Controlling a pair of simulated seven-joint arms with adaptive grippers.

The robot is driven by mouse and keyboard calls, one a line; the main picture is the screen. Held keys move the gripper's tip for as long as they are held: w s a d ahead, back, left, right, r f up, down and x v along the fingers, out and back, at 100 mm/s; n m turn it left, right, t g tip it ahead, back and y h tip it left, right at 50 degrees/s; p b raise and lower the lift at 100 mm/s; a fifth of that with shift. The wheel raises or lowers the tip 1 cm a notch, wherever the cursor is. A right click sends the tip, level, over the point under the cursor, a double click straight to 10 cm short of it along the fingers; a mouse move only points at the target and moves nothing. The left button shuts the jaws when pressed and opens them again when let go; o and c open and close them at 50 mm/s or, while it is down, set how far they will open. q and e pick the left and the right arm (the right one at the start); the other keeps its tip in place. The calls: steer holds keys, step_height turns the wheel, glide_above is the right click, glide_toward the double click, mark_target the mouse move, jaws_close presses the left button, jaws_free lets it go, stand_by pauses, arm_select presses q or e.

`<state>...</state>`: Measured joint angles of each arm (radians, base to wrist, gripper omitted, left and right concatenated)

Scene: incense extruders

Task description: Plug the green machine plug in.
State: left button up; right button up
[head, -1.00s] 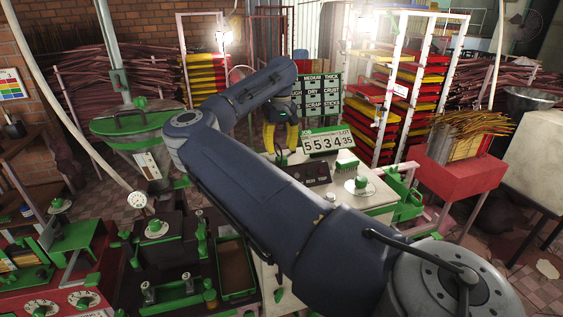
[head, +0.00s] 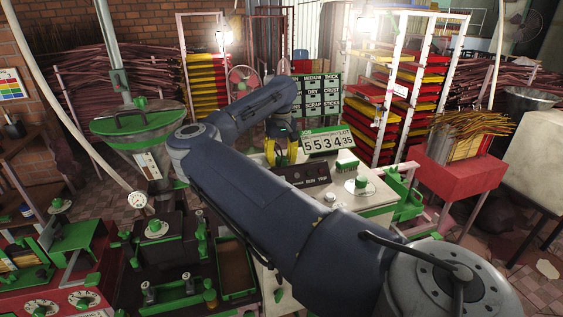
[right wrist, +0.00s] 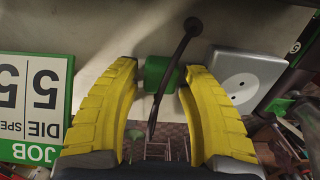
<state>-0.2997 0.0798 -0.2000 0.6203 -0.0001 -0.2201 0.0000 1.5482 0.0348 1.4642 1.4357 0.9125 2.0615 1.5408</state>
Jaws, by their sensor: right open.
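The green plug (right wrist: 158,73) shows in the right wrist view between the two yellow fingers of my right gripper (right wrist: 163,70). A dark cable (right wrist: 178,50) runs across it. The fingers are open, one on each side of the plug; whether either touches it I cannot tell. A pale grey socket (right wrist: 240,80) with two holes lies just right of the right finger, and the plug is apart from it. My left gripper is not in view.
The job sign (head: 328,141) stands close beside the right gripper and also shows in the wrist view (right wrist: 35,105). A dark control panel (head: 304,175) and a white-topped machine (head: 375,196) are in front. A green-lidded hopper (head: 135,119) stands at left.

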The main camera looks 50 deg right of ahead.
mark_target(281, 157)
steer(key=shift+o, duration=0.2)
steer(key=c, duration=0.9)
steer(key=shift+r, duration=0.1)
step_height(281, 157, up, 20)
steer(key=shift+f, duration=0.1)
steer(key=shift+c, duration=0.2)
stand_by(0.4)
